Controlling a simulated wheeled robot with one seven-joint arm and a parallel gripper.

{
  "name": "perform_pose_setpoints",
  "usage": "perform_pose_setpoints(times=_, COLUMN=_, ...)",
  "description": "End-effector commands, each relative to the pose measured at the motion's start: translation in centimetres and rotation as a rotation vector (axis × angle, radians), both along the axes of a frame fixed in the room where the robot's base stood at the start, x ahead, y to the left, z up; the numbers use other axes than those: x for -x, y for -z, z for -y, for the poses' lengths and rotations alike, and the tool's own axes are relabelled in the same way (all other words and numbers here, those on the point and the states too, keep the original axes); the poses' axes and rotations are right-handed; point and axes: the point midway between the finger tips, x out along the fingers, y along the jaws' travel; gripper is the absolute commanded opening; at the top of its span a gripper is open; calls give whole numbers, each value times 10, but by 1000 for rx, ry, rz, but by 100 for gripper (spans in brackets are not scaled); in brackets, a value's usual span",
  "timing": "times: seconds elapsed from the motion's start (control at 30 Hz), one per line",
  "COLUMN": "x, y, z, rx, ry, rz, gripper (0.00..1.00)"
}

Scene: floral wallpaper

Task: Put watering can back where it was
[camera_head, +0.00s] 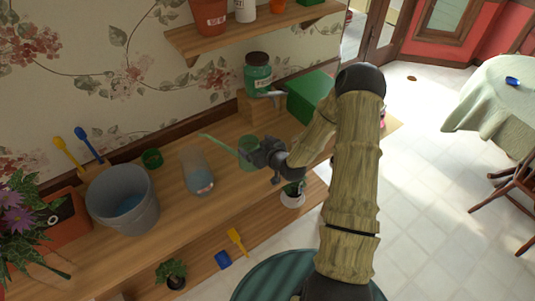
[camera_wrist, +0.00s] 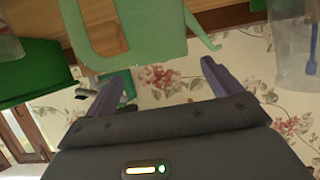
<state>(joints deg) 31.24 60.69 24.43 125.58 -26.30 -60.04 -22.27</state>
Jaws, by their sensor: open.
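The watering can (camera_head: 248,149) is light green, with a long thin spout pointing left. It is over the wooden bench (camera_head: 225,128), and I cannot tell whether its base rests on it. In the wrist view, the can (camera_wrist: 140,38) fills the top middle, with a loop-shaped part at its left and a thin part at its right. My gripper (camera_head: 262,154) is right at the can in the head view, partly covering it. In the wrist view my gripper (camera_wrist: 166,70) has its two fingers spread apart, with the can's body just beyond the tips and nothing clamped.
A clear jar (camera_head: 195,170) and a grey bucket (camera_head: 122,200) stand left of the can. A dark green box (camera_head: 308,97) and a green-labelled jar (camera_head: 258,75) are behind my gripper. A potted plant (camera_head: 292,194) sits below. A wall shelf (camera_head: 250,28) hangs above.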

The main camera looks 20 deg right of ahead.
Motion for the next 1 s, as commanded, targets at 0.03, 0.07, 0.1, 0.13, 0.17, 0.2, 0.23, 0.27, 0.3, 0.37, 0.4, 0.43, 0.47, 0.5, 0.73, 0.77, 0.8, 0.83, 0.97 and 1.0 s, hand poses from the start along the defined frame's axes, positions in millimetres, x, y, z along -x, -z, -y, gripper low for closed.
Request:
perform_pose_setpoints(times=0.03, x=8, y=-1, z=3, rx=2, ry=-2, rz=0, gripper=91)
perform_pose_setpoints(times=0.07, x=13, y=-3, z=4, rx=1, ry=-3, rz=-1, gripper=91)
perform_pose_setpoints(times=0.1, x=19, y=-6, z=6, rx=2, ry=-2, rz=0, gripper=91)
perform_pose_setpoints(times=0.13, x=24, y=-8, z=8, rx=2, ry=-1, rz=1, gripper=91)
perform_pose_setpoints(times=0.17, x=29, y=-10, z=9, rx=2, ry=-2, rz=0, gripper=91)
perform_pose_setpoints(times=0.2, x=36, y=-13, z=11, rx=1, ry=-1, rz=-1, gripper=91)
perform_pose_setpoints(times=0.23, x=40, y=-15, z=13, rx=1, ry=-1, rz=-1, gripper=91)
perform_pose_setpoints(times=0.27, x=45, y=-17, z=14, rx=1, ry=-1, rz=0, gripper=91)
perform_pose_setpoints(times=0.3, x=51, y=-20, z=16, rx=1, ry=-1, rz=0, gripper=91)
perform_pose_setpoints(times=0.37, x=58, y=-24, z=19, rx=1, ry=-1, rz=0, gripper=91)
perform_pose_setpoints(times=0.4, x=63, y=-25, z=20, rx=0, ry=-1, rz=-1, gripper=91)
perform_pose_setpoints(times=0.43, x=65, y=-27, z=21, rx=1, ry=-1, rz=0, gripper=91)
perform_pose_setpoints(times=0.47, x=67, y=-28, z=22, rx=1, ry=-1, rz=0, gripper=91)
perform_pose_setpoints(times=0.5, x=69, y=-29, z=22, rx=1, ry=-1, rz=0, gripper=91)
perform_pose_setpoints(times=0.73, x=71, y=-30, z=22, rx=0, ry=-2, rz=0, gripper=91)
perform_pose_setpoints(times=0.77, x=71, y=-30, z=22, rx=0, ry=-2, rz=0, gripper=91)
perform_pose_setpoints(times=0.8, x=71, y=-30, z=22, rx=-1, ry=-2, rz=0, gripper=91)
perform_pose_setpoints(times=0.83, x=71, y=-30, z=22, rx=-1, ry=-2, rz=0, gripper=91)
perform_pose_setpoints(times=0.97, x=71, y=-30, z=23, rx=0, ry=0, rz=0, gripper=91)
perform_pose_setpoints(times=1.0, x=71, y=-30, z=24, rx=-1, ry=1, rz=0, gripper=91)
